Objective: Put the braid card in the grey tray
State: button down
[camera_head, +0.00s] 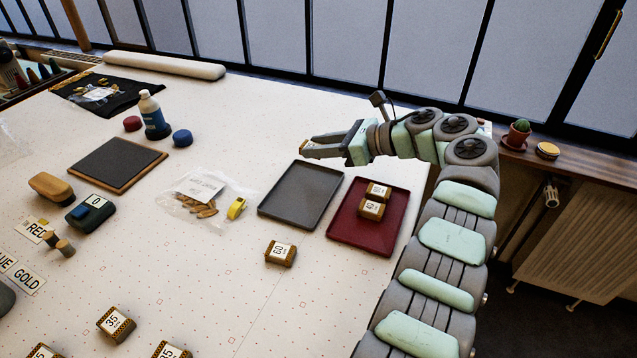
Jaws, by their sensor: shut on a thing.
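The grey tray (300,194) lies flat on the white table (262,318) and is empty. Other braid cards are in view: one marked 60 (281,254) in front of the grey tray, and one marked 35 (116,324) at the lower left.
A dark red tray (346,227), right of the grey one, holds two braid cards (372,209). A blue-labelled bottle (153,115) stands farther back. The table's near middle is mostly clear.

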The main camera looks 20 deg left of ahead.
aim_at(319, 180)
jog(key=shift+f+b, duration=0.85)
jog(key=shift+f, duration=2.7)
jog(key=shift+f, duration=0.1)
jog(key=shift+f, duration=0.15)
jog(key=c, duration=1.3)
grip_release()
